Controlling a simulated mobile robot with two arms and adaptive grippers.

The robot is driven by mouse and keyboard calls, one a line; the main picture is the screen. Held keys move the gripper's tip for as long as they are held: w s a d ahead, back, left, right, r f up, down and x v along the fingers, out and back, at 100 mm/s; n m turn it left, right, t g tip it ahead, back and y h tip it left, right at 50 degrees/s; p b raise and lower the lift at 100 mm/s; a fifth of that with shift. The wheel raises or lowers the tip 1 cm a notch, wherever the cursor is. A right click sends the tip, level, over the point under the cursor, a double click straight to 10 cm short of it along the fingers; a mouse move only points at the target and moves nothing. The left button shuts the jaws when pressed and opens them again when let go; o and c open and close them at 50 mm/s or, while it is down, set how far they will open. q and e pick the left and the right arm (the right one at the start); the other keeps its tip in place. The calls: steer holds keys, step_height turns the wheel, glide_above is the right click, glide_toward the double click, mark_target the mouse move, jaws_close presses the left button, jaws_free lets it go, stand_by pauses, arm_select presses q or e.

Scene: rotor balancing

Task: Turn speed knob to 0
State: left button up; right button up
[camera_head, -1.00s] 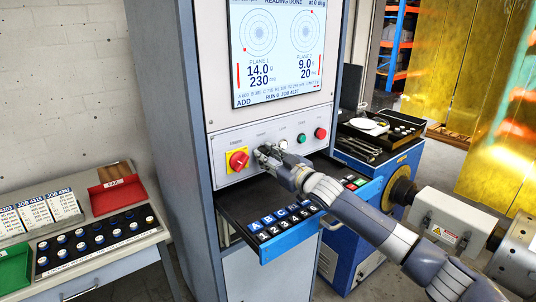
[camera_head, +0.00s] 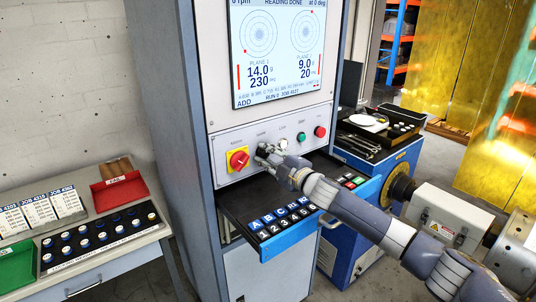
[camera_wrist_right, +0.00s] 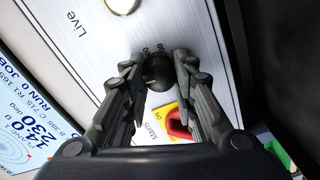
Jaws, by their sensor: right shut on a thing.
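The speed knob (camera_head: 262,147) is a small black knob on the pale front panel of the cabinet, partly hidden by my right gripper (camera_head: 264,156). In the right wrist view the dark round knob (camera_wrist_right: 157,73) sits between the two fingers of my right gripper (camera_wrist_right: 160,78), which are shut on it from both sides. Small scale marks show on the panel beside the knob; I cannot read which one it points at. My left gripper is not in view.
The red mains switch (camera_head: 238,160) on its yellow plate is just left of the knob. A white button (camera_head: 283,143), a green button (camera_head: 301,136) and a red button (camera_head: 320,131) are to the right. An open keyboard drawer (camera_head: 290,236) juts out below. The screen (camera_head: 277,50) is above.

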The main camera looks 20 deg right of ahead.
steer(key=shift+n, duration=1)
steer(key=o, duration=1.1)
steer(key=shift+s+d+f, duration=0.1)
steer(key=shift+s+d, duration=0.05)
steer(key=shift+s, duration=0.15)
steer(key=v, duration=1.1)
steer(key=shift+s, duration=0.15)
